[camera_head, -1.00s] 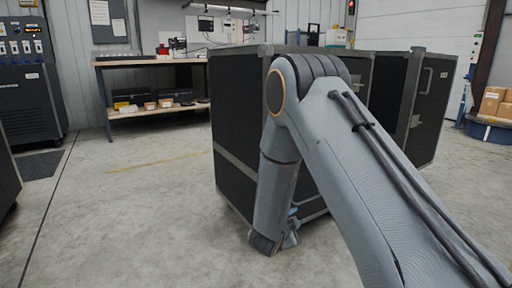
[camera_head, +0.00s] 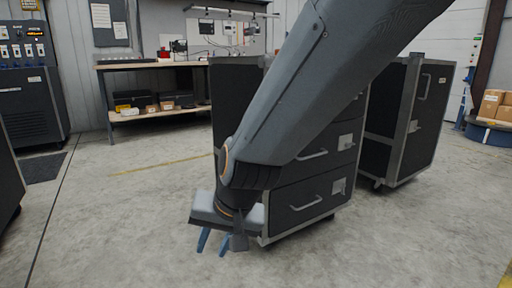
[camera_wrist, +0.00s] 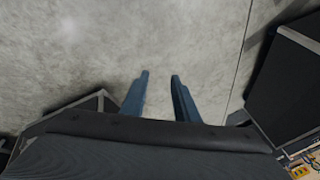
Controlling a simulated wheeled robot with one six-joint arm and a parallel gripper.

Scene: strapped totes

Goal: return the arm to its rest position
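My gripper (camera_head: 213,243) hangs at the end of my folded arm, its two blue fingers pointing down in front of a black case with drawers. In the wrist view the fingers of my gripper (camera_wrist: 158,78) stand apart with bare concrete floor between and beyond them. Nothing is held. My arm crosses the head view from the upper right and hides part of the case.
The black drawer case (camera_head: 310,200) with metal edges stands close beside my gripper. A second black case (camera_head: 408,120) stands behind it at right. A workbench (camera_head: 160,62) is at the back wall. The floor (camera_head: 110,220) at left is clear.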

